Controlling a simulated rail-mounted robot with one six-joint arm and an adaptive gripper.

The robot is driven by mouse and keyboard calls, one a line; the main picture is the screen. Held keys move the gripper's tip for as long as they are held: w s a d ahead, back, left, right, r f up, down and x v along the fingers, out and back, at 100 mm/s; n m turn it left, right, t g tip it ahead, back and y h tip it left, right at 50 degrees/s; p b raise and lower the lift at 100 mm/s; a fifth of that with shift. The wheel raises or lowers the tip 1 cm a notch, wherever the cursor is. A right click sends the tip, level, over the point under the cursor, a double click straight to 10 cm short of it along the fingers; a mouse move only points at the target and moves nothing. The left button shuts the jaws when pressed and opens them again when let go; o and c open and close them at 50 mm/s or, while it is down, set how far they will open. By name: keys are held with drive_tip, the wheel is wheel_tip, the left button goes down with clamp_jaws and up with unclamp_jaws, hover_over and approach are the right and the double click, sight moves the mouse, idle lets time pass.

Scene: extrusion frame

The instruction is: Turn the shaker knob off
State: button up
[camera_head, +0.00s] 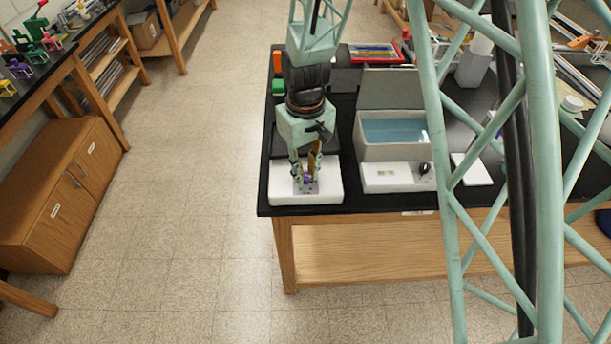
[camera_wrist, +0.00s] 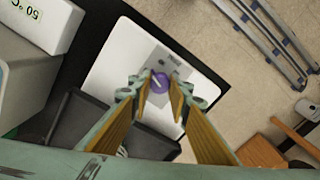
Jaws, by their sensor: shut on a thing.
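The shaker is a white flat box (camera_head: 326,187) with a dark top, at the front left corner of the black bench. Its purple knob (camera_wrist: 160,83) sits on a grey plate (camera_wrist: 165,58) on the white face in the wrist view, with a pale line across it. My gripper (camera_wrist: 159,88) has its two yellow-lined fingers around the knob, one on each side, closed on it. In the head view my gripper (camera_head: 307,178) points down at the front of the shaker, and its fingers partly hide the knob.
A water bath (camera_head: 392,177) with a black knob (camera_head: 424,169) and raised lid (camera_head: 390,88) stands right of the shaker. A wooden cabinet (camera_head: 65,190) stands left across open floor.

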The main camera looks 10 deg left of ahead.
sight(305, 175)
drive_tip(key=shift+n+b, duration=0.55)
drive_tip(key=shift+n, duration=1.05)
drive_tip(key=o, duration=0.9)
drive_tip(key=shift+c, duration=0.2)
drive_tip(key=shift+r, duration=0.15)
wheel_tip(305, 175, up, 12)
drive_tip(key=shift+d, duration=0.1)
